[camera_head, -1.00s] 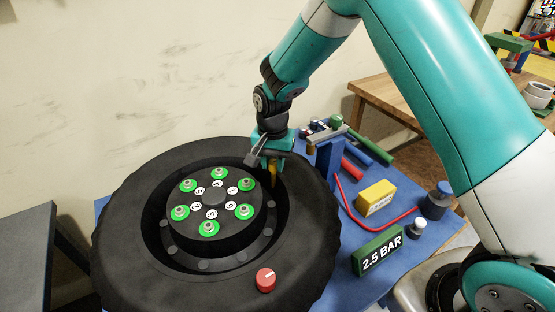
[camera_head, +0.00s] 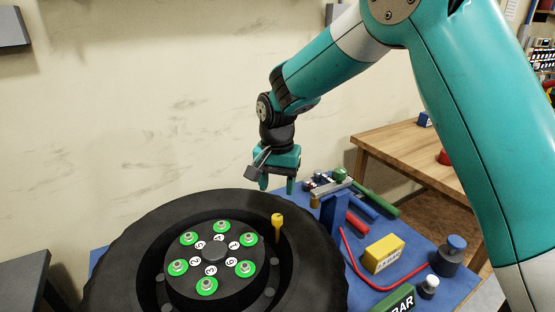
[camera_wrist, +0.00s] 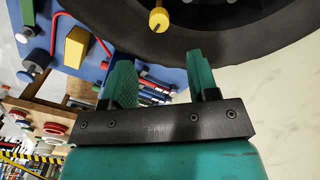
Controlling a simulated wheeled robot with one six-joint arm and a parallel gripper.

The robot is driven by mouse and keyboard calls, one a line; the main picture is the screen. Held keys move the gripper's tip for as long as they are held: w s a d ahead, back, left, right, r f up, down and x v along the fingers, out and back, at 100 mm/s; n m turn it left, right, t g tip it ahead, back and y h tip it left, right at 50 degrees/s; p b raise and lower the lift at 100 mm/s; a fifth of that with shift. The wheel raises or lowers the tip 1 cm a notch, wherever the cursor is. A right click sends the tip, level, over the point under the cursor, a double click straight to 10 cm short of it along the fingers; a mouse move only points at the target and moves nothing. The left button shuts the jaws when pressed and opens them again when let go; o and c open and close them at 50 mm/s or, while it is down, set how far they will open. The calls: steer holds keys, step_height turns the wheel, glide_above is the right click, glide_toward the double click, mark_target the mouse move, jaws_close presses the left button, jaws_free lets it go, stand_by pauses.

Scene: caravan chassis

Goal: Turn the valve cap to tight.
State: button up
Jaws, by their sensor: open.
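The yellow valve cap (camera_head: 278,220) stands upright on the inner rim of the black tyre (camera_head: 180,215), at the right of the hub. In the wrist view the cap (camera_wrist: 158,20) is at the top centre, beyond the fingertips. My gripper (camera_head: 277,185) is open and empty, pointing down above the cap with a visible gap between them. The two green fingers (camera_wrist: 160,62) also show apart in the wrist view. I cannot tell from these frames how tight the cap is.
The hub (camera_head: 213,253) carries several numbered studs with green rings. On the blue bench (camera_head: 425,255) right of the tyre are a yellow box (camera_head: 383,254), a red hose (camera_head: 352,262), a blue post (camera_head: 334,215) and a partly cut-off green sign (camera_head: 396,301).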

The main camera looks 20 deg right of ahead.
step_height(320, 180, up, 8)
steer(key=shift+f, duration=0.1)
stand_by(0.4)
steer(key=s+a+r+n+y, duration=0.1)
steer(key=s+n, duration=0.6)
steer(key=s, duration=0.7)
steer(key=s+a+r+n+y, duration=0.1)
steer(key=s+n, duration=0.5)
steer(key=s, duration=0.9)
steer(key=shift+a+n+y, duration=0.4)
steer(key=shift+a+y, duration=0.25)
steer(key=shift+y, duration=0.45)
